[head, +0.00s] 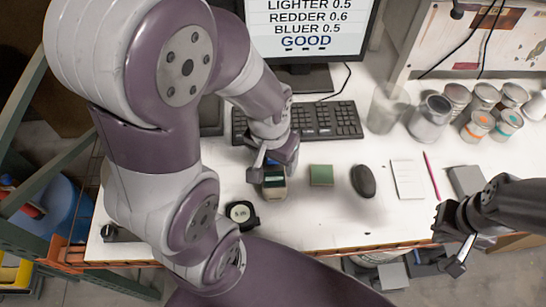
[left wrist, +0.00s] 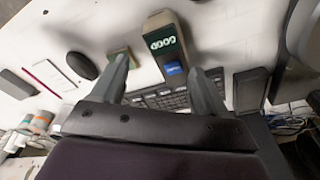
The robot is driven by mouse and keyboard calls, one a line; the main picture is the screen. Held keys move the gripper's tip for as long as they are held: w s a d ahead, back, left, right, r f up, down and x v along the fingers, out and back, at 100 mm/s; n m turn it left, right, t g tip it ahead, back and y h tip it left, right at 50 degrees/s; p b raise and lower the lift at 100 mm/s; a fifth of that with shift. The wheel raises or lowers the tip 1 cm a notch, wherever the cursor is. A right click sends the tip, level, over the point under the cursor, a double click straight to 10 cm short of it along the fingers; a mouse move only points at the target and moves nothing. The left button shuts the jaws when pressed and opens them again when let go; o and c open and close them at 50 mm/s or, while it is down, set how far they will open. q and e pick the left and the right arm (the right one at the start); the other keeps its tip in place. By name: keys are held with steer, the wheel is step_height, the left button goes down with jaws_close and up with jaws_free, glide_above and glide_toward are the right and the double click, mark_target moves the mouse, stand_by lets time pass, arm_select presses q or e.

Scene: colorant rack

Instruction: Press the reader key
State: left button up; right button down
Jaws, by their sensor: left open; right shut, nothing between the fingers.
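The reader is a small upright device with a pale body and a dark green face. It stands on the white table below my left gripper in the head view (head: 274,188), partly hidden by it. In the left wrist view the reader (left wrist: 163,38) shows a lit display, and its blue key (left wrist: 173,69) lies between my left fingers in the picture. My left gripper (head: 262,166) is open, its fingers (left wrist: 160,66) on either side of the key in the picture; contact cannot be told. My right gripper (head: 457,262) is shut and empty at the right front edge.
A green block (head: 321,175), a mouse (head: 363,181), a paper pad (head: 407,179) and a pink pencil (head: 432,175) lie to the right. A keyboard (head: 325,121) and a monitor (head: 308,32) reading GOOD stand behind. Several cans (head: 482,98) stand back right. A round gauge (head: 241,213) is near the front.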

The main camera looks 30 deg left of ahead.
arm_select(q)
jaws_close()
stand_by(1.4)
